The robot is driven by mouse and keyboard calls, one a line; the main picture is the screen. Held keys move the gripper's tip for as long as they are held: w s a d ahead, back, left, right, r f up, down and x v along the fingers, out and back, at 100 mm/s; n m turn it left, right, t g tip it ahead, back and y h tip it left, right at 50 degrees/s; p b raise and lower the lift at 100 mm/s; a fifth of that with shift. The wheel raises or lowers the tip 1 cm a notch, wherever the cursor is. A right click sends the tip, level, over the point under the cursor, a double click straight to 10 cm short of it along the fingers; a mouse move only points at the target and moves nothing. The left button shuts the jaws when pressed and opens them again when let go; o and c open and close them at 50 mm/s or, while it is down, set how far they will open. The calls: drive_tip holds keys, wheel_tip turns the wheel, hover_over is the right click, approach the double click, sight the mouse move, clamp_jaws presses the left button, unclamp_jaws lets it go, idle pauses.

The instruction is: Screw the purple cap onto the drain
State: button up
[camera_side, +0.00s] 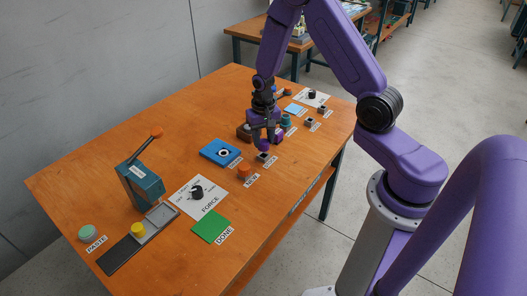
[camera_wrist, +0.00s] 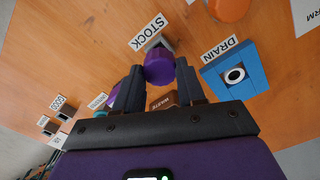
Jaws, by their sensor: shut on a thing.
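My gripper (camera_wrist: 160,72) is shut on the purple cap (camera_wrist: 160,66), which sits between the two fingertips in the wrist view. In the side view my gripper (camera_side: 263,141) points down, with the cap (camera_side: 264,147) at its tips near the small dark block by the STOCK label. Whether the cap touches that block, I cannot tell. The drain is a blue block (camera_side: 221,152) with a white ring around a dark centre, left of my gripper in the side view. In the wrist view the drain (camera_wrist: 240,75) is at the right, apart from the cap, beside its DRAIN label.
An orange round piece (camera_side: 243,171) stands near the drain. A teal box with a lever (camera_side: 140,185), a FORCE dial sheet (camera_side: 198,196), a green DONE pad (camera_side: 210,226) and a yellow piece (camera_side: 138,229) lie farther left. Several small blocks stand behind my gripper.

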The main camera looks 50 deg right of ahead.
drive_tip(key=shift+r, duration=0.1)
drive_tip(key=shift+r, duration=0.55)
drive_tip(key=r, duration=0.2)
drive_tip(key=w+r, duration=0.1)
drive_tip(key=r, duration=0.1)
drive_tip(key=shift+a, duration=0.35)
drive_tip(key=w+a, duration=0.6)
drive_tip(key=w, duration=0.4)
drive_tip(key=shift+w+a, duration=0.2)
drive_tip(key=shift+w, duration=0.05)
drive_tip(key=shift+f, duration=0.1)
drive_tip(key=shift+f, duration=0.1)
drive_tip(key=shift+f, duration=2.75)
drive_tip(key=shift+f, duration=1.2)
